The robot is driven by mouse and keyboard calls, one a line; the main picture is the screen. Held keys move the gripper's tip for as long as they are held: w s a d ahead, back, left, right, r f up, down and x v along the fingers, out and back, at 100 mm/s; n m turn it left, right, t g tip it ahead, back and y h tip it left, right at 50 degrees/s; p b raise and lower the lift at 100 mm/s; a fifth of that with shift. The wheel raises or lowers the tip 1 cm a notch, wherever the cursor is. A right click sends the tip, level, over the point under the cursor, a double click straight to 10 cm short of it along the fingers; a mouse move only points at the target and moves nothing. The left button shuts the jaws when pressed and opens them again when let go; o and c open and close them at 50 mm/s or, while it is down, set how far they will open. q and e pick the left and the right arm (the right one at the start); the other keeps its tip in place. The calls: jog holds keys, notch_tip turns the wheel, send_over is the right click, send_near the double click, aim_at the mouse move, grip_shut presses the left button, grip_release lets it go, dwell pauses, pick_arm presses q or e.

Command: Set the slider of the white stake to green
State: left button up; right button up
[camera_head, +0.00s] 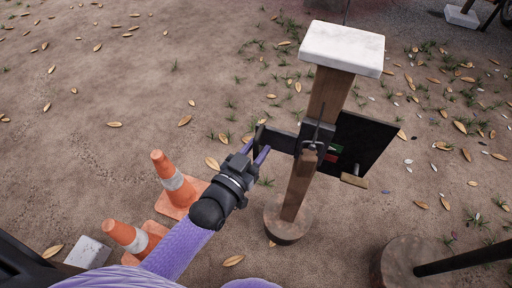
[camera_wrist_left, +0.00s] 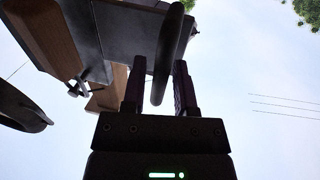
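The white stake is a wooden post (camera_head: 325,98) with a white cap (camera_head: 343,46), upright on a round base. A black plate (camera_head: 366,143) is behind it, with small green (camera_head: 335,149) and red patches beside the post. A dark bar (camera_head: 279,139) sticks out left of the post, with an upright piece at its end; I cannot tell for certain which part slides. My left gripper (camera_head: 255,152) is at that end. In the left wrist view its fingers (camera_wrist_left: 159,88) are apart, with a dark rounded bar (camera_wrist_left: 168,45) between them and gaps showing. My right gripper is out of view.
Orange cones (camera_head: 176,184) stand left of my left gripper, close under the arm. A round wooden base (camera_head: 405,265) with a dark rod is at the lower right. Leafy dirt ground lies open at the upper left.

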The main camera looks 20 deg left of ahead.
pick_arm(q)
jog(key=shift+o, duration=0.6)
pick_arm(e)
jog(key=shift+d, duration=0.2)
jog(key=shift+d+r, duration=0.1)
pick_arm(q)
jog(key=shift+s+a, duration=0.1)
jog(key=shift+s, duration=0.35)
jog(key=p+v, duration=0.3)
jog(key=v, duration=0.6)
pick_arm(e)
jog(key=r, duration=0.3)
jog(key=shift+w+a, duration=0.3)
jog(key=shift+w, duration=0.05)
